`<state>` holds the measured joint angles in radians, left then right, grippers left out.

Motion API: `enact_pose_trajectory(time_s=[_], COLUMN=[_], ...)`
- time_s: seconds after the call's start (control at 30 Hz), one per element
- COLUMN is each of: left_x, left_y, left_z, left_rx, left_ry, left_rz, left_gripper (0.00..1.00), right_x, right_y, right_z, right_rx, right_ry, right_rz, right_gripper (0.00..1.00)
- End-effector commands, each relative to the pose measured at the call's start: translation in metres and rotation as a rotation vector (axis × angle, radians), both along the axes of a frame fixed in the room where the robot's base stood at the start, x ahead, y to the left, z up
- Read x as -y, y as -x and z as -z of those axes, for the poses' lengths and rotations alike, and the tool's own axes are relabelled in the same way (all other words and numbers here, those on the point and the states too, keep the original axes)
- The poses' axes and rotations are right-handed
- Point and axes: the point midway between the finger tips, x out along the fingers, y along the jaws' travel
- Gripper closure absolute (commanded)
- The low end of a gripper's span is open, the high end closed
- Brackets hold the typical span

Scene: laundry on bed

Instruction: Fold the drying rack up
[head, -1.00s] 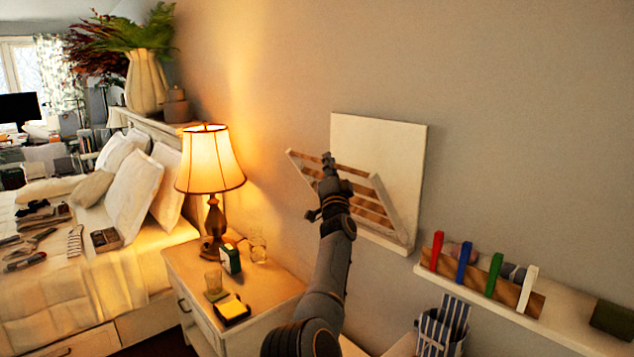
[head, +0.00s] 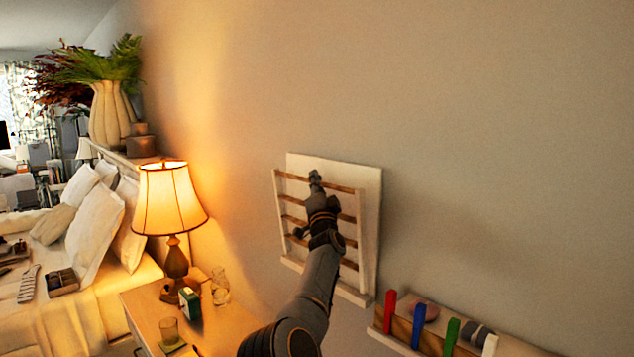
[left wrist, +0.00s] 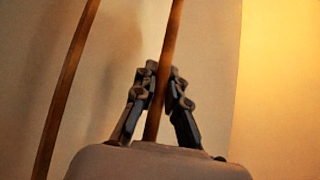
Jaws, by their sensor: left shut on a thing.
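The drying rack (head: 367,250) is a white frame with several wooden bars, hinged at the bottom of a white wall panel (head: 345,170). The frame stands nearly upright, close to the panel, its top left corner leaning out a little. My left gripper (head: 316,178) is at the upper part of the rack, and my arm covers part of the bars. In the left wrist view, my left gripper (left wrist: 160,78) has its fingers on both sides of a wooden bar (left wrist: 172,40) and is shut on it. My right gripper is not in view.
A lit lamp (head: 172,200) stands on the nightstand (head: 145,308) left of my arm, with a glass (head: 169,330) nearby. A wall shelf with colored pegs (head: 418,328) is at the lower right. The bed (head: 105,285) is at the left. The wall above the rack is clear.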

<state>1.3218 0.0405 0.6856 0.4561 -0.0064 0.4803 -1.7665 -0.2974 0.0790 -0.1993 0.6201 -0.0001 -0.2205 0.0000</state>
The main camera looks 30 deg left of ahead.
Motion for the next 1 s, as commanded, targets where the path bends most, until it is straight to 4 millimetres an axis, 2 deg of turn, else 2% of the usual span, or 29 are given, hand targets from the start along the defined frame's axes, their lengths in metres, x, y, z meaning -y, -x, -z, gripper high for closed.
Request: enact_pose_trajectory(time_s=[0.3,0.33,0.4,0.43,0.77,1.0], left_x=[0.0,0.0,0.0,0.0001,0.0008,0.0085], left_y=[-0.0006,-0.0006,-0.0007,-0.0006,-0.0001,0.0061], left_z=[0.0036,0.0037,0.0038,0.0036,0.0025,0.0093], left_rx=[-0.005,-0.005,-0.005,-0.005,-0.002,-0.004], left_ry=[0.003,0.003,0.003,0.003,0.001,0.0], left_rz=[0.002,0.002,0.002,0.002,0.001,0.004], left_gripper=[1.0,0.82,0.68,0.64,0.64,0.64], right_x=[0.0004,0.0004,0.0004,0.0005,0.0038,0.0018], right_y=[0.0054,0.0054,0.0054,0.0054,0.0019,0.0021], right_z=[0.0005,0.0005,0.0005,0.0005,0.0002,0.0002], right_rx=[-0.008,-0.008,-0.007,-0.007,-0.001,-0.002], right_ry=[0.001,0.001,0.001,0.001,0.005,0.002], right_rz=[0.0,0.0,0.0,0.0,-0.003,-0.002], right_gripper=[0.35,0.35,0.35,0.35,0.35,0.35])
